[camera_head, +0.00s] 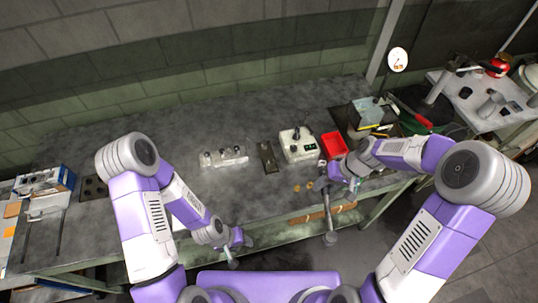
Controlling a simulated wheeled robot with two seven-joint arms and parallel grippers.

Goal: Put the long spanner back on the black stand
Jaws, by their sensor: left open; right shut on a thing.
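A long grey spanner (327,212) hangs past the front edge of the workbench, its lower end over the floor. My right gripper (337,181) is shut on the spanner near its upper part, at the bench's front right. My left gripper (233,251) is open and empty, low in front of the bench edge. A small black plate (267,157) lies in the middle of the bench, and another dark plate with holes (93,188) lies at the left. I cannot tell which of these, if either, is the black stand.
A red bin (333,145) and a white box with knobs (297,144) stand behind the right gripper. A clear tray with fittings (223,157) is mid-bench. A blue and white box (45,188) is at far left. The left-middle bench (85,160) is largely clear.

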